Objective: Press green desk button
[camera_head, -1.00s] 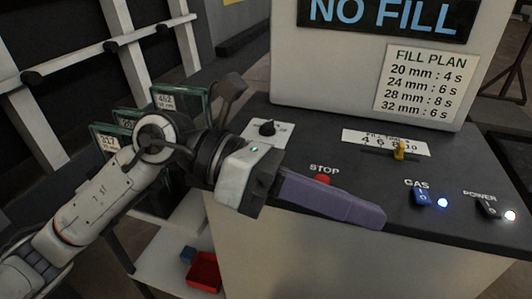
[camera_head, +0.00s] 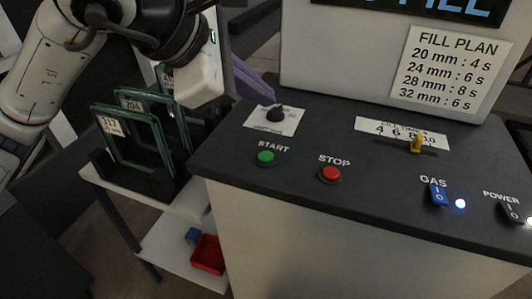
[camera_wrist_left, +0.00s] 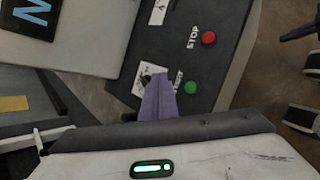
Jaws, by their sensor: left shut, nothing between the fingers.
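The green START button (camera_head: 265,158) sits on the dark desk panel (camera_head: 320,205), left of the red STOP button (camera_head: 330,174). It also shows in the left wrist view (camera_wrist_left: 190,88), just right of my fingers. My left gripper (camera_head: 268,93) is shut and empty, its purple fingers partly hidden behind my wrist in the head view. They appear above the panel's far left part, near the black knob (camera_head: 277,114), apart from the green button. In the left wrist view the fingertips (camera_wrist_left: 158,78) overlap the knob area.
A yellow slider (camera_head: 417,143), the blue GAS switch (camera_head: 439,195) and the POWER switch (camera_head: 511,212) are on the panel's right. The FILL PLAN box (camera_head: 345,50) rises behind. Glass plates (camera_head: 130,130) stand in a rack at left; a red bin (camera_head: 207,255) is below.

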